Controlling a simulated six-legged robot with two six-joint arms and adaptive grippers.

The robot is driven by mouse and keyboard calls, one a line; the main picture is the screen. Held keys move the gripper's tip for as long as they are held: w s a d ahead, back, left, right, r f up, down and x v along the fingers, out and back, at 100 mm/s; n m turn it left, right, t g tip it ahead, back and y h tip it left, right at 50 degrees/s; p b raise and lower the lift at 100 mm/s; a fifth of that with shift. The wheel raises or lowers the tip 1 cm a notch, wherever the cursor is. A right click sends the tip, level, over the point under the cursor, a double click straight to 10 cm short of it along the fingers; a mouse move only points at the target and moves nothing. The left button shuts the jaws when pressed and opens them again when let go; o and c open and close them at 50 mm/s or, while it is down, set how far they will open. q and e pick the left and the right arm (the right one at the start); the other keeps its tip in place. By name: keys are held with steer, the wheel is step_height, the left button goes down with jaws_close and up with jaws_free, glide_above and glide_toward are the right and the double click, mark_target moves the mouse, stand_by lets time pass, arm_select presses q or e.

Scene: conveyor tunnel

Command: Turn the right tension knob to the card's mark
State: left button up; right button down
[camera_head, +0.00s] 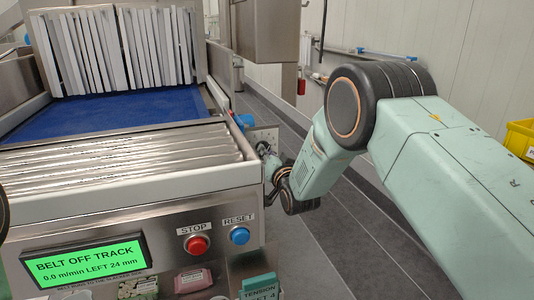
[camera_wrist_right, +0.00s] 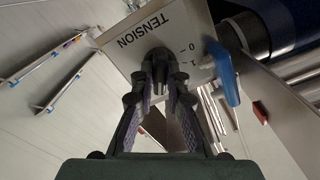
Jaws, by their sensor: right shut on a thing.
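The right tension knob (camera_wrist_right: 157,57) is dark and sits on a pale plate (camera_wrist_right: 150,28) printed TENSION, with 0 and 1 marks visible. My right gripper (camera_wrist_right: 158,80) is shut on the knob, one finger on each side. The fingers hide part of the knob and its pointer cannot be read. In the head view, my right gripper (camera_head: 267,160) reaches the machine's right side, where the plate (camera_head: 265,136) shows edge-on. A teal card (camera_head: 260,285) at the bottom reads TENSION and a partly cut line like "LEFT 4". My left gripper is out of view.
A blue lever (camera_wrist_right: 222,74) stands close beside the plate. The green display (camera_head: 85,262) reads BELT OFF TRACK, 0.0 m/min, LEFT 24 mm. A red STOP button (camera_head: 197,244) and blue RESET button (camera_head: 239,236) sit on the front panel. Grey floor lies right of the machine.

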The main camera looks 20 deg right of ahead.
steer(key=shift+r, duration=0.15)
steer(key=c, duration=1.3)
jaws_free()
steer(key=shift+c, duration=0.2)
steer(key=s, duration=1.2)
steer(key=shift+d, duration=0.2)
